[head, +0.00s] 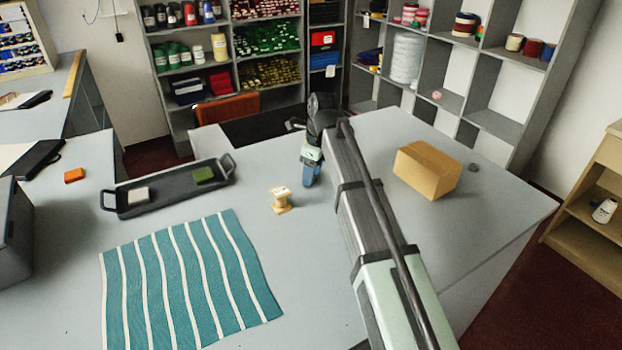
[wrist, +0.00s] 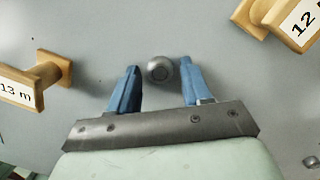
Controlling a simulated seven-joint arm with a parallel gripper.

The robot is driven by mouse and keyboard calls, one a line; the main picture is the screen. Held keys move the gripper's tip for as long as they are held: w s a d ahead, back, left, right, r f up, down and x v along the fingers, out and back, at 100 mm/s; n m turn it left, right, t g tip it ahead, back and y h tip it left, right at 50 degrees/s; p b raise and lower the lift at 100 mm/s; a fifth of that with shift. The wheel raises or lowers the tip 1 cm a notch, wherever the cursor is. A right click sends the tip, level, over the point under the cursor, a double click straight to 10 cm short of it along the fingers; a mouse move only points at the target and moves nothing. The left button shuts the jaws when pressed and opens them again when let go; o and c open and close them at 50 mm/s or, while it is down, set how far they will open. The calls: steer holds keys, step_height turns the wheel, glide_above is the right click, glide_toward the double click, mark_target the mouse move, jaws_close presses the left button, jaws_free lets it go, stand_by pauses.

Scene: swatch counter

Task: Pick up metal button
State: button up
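The metal button (wrist: 159,69) is a small round grey disc on the grey counter in the wrist view. It lies between the tips of my gripper (wrist: 158,73), whose two blue fingers are open. A gap shows on the left finger's side; the right finger is very close, and I cannot tell whether it touches. In the head view my gripper (head: 312,174) points down low over the counter, beyond the wooden spool. I cannot make out the button there between the fingers. A small grey round thing (head: 473,167) lies right of the cardboard box.
A wooden spool (head: 281,199) stands near my gripper; the wrist view shows spools labelled 13 m (wrist: 38,82) and 12 (wrist: 290,20) on either side. A cardboard box (head: 427,169) sits right of my arm. A black tray (head: 170,201) and striped cloth (head: 188,280) lie left.

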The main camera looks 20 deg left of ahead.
jaws_close()
steer(key=shift+r, duration=0.1)
